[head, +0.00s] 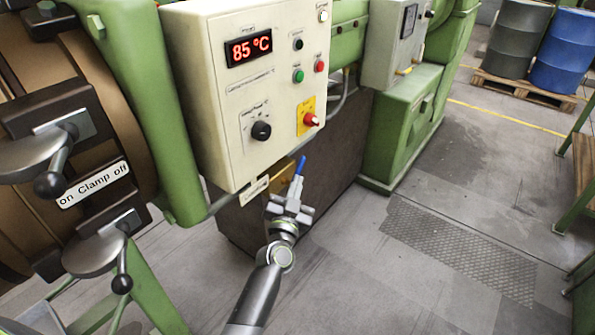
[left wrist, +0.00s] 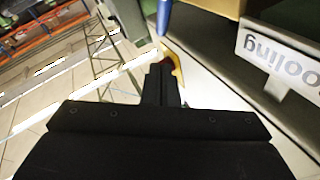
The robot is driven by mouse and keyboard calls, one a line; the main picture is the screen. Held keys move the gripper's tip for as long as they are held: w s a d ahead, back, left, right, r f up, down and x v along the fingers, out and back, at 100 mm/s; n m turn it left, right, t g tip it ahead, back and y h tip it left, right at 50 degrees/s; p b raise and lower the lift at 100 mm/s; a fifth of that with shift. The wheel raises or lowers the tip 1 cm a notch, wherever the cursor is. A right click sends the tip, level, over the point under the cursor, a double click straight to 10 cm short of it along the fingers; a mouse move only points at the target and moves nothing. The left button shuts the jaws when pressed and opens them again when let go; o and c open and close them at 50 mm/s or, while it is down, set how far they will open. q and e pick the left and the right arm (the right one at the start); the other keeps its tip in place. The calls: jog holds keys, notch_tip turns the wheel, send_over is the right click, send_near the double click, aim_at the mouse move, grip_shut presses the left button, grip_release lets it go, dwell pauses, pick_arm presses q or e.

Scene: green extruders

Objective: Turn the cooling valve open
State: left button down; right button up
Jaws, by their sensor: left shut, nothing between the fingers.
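The cooling valve's blue lever (head: 299,166) stands up at a slant below the control cabinet, beside a yellowish bracket. In the left wrist view a blue piece of the lever (left wrist: 164,16) shows at the top edge, just beyond the fingertips. My left gripper (head: 294,191) is shut and empty, at the lower end of the lever; its fingers (left wrist: 162,75) are together in the wrist view. I cannot tell whether they touch the lever. The valve body is mostly hidden behind the gripper. A label reading "ooling" (left wrist: 278,56) is partly in view. My right gripper is not in view.
The cream control cabinet (head: 215,110), its display reading 85 °C (head: 249,48), hangs close above the gripper. A machine with clamp handles (head: 93,257) stands at the left. A green machine base (head: 400,130) is behind.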

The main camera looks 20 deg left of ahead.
aim_at(301, 164)
pick_arm(q)
jog(key=w, duration=0.1)
jog(key=w+b, duration=0.1)
jog(key=w+a+f, duration=0.1)
jog(key=w, duration=0.1)
jog(key=shift+b, duration=0.4)
jog(key=shift+w+a+f, duration=0.15)
jog(key=shift+w+f, duration=0.15)
jog(key=shift+w, duration=0.3)
